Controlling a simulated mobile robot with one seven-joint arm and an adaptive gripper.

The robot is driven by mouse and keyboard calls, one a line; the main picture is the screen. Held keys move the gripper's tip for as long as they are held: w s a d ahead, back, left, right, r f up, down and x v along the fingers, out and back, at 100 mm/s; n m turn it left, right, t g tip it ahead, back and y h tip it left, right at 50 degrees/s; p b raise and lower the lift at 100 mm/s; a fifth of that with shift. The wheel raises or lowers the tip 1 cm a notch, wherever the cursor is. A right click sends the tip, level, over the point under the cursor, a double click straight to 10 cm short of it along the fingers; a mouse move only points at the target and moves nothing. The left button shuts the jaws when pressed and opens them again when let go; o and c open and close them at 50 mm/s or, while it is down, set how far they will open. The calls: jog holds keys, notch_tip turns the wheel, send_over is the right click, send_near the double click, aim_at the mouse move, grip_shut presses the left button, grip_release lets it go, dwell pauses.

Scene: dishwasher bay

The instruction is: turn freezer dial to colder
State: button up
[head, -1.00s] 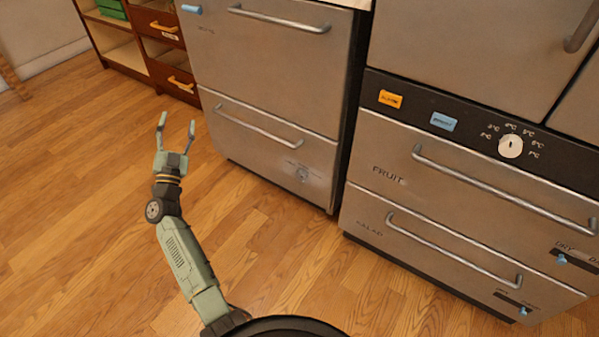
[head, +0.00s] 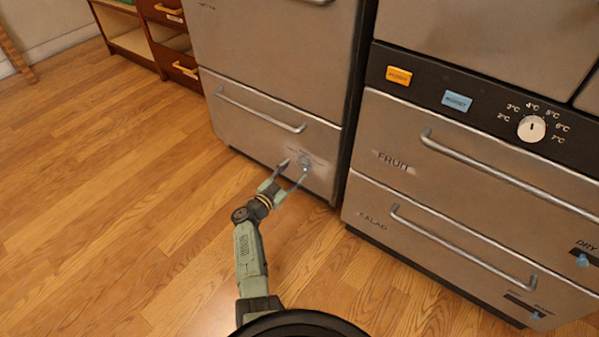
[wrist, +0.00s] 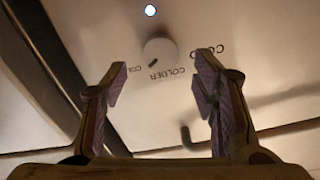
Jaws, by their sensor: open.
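The freezer dial (wrist: 159,51) is a small round pale knob on a metal front, with COLD and COLDER lettering around its lower side in the wrist view. A third label at its left is only partly readable. In the head view the dial (head: 305,160) is on the right part of the left appliance's lower drawer, partly behind my fingertips. My gripper (head: 295,168) is open and empty in front of that drawer. In the wrist view the fingers of my gripper (wrist: 162,66) are spread on either side below the dial, apparently apart from it.
The lower drawer's bar handle (head: 260,110) runs above and left of the dial. Wooden floor (head: 120,200) is clear at left.

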aim_at(301, 164)
jog(key=x, duration=0.1)
jog(key=b+x, duration=0.1)
jog(key=shift+w+d+f, duration=0.2)
jog(key=shift+w+d, duration=0.05)
jog(key=shift+w, duration=0.05)
jog(key=shift+w+d+r+b, duration=0.25)
jog(key=shift+w+d+b, duration=0.1)
jog(key=shift+w+b, duration=0.2)
jog(key=shift+c, duration=0.4)
jog(key=c, duration=1.1)
